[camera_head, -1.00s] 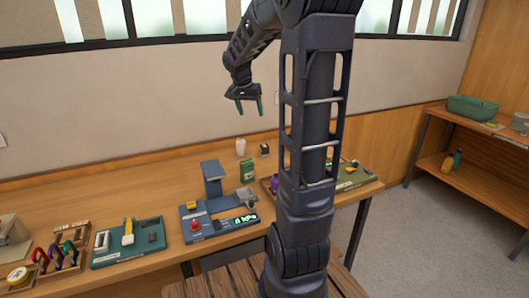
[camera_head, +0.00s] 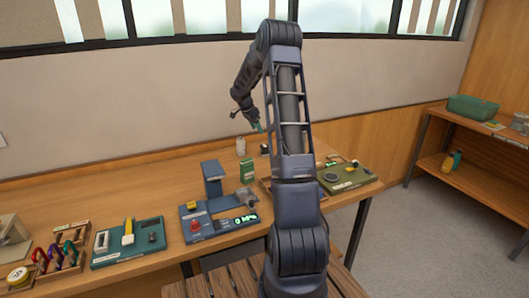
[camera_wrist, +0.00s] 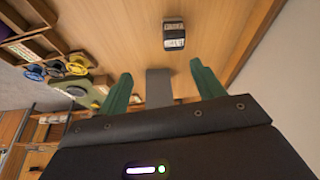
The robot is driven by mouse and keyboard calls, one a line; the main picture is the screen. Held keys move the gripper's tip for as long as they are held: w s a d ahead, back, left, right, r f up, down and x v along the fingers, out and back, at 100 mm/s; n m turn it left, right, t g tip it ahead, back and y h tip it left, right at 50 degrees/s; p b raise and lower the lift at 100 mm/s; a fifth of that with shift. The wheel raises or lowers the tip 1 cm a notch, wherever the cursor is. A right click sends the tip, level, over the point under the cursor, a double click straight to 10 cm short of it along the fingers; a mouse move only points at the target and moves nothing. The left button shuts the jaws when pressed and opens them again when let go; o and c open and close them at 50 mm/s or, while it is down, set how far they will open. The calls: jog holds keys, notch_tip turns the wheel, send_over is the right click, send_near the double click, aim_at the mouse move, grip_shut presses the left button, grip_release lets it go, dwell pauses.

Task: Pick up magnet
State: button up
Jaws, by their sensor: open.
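A small dark block with pale faces (camera_wrist: 174,36), perhaps the magnet, sits alone on the wooden table, ahead of my fingertips in the wrist view. In the head view a small dark block (camera_head: 264,148) stands near the back of the table, beside my arm; it looks like the same thing. In the head view my gripper (camera_head: 257,127) hangs above the back of the table, seen side-on.
A white bottle (camera_head: 241,146) and a green box (camera_head: 247,169) stand left of the block. A blue press-like device (camera_head: 212,178) is nearer. A green board (camera_head: 345,177) lies at the table's right end.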

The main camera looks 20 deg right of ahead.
jog(key=m, duration=0.2)
send_near(264, 145)
jog(key=f, duration=0.2)
jog(key=x, duration=1)
jog(key=shift+s+d+f, duration=0.1)
jog(key=shift+d+f, duration=0.1)
jog(key=shift+d, duration=0.3)
jog(key=c, duration=1.2)
jog(key=shift+o, duration=0.2)
